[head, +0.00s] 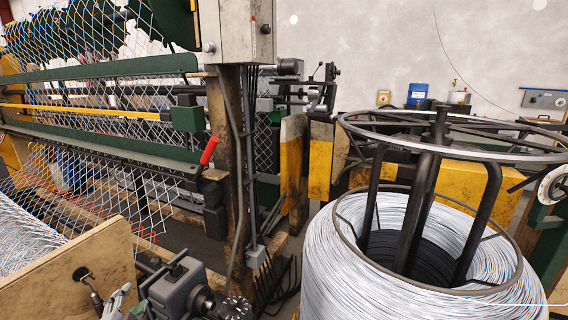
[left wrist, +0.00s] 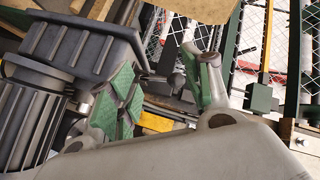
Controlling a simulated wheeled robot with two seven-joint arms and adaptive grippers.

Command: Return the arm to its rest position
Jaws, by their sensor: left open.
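My left gripper (head: 110,301) shows only in part at the bottom left of the head view, low beside a worn wooden panel (head: 65,275). In the left wrist view the left gripper (left wrist: 160,85) has its two fingers with green pads spread apart, and I see nothing held between them. A dark ribbed motor (left wrist: 70,75) fills the left of that view, close to one finger. My right gripper is in neither view.
A large coil of pale wire (head: 345,270) on a dark reel stand (head: 430,185) fills the right. A chainlink weaving machine (head: 100,75) stands at the left. A red-handled lever (head: 209,150) sticks out near a wooden post (head: 228,130). Yellow-black guards (head: 320,160) stand mid-view.

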